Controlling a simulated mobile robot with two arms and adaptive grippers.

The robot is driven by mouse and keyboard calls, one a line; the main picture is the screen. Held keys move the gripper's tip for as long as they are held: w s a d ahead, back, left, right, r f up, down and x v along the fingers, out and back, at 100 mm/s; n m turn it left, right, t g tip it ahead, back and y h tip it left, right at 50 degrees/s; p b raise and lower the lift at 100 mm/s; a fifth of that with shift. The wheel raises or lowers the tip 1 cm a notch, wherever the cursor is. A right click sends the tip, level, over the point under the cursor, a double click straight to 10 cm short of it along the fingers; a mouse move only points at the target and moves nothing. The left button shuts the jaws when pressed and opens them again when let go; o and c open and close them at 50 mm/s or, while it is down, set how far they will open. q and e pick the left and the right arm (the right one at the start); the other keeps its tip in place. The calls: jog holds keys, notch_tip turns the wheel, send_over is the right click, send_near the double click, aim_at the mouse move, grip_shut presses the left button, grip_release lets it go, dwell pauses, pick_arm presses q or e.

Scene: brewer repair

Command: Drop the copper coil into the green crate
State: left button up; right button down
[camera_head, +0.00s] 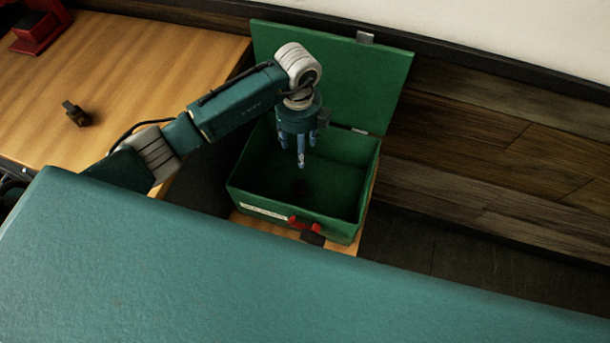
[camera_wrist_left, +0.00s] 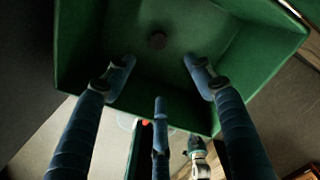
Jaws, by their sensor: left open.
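The green crate (camera_head: 248,200) stands with its lid (camera_head: 340,75) raised at the back. My left gripper (camera_head: 301,160) hangs over its opening, pointing down. Its fingers (camera_wrist_left: 160,90) are spread and nothing is between them. My right gripper is not in view.
A wooden table (camera_head: 150,60) at the left bears a small dark part (camera_head: 76,114) and a red device (camera_head: 42,28). A red latch (camera_head: 303,223) is on the crate's front. A wood-plank wall (camera_head: 500,150) is at the right.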

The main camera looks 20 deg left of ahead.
pick_arm(q)
notch_tip(320, 180, up, 12)
dwell(0.5)
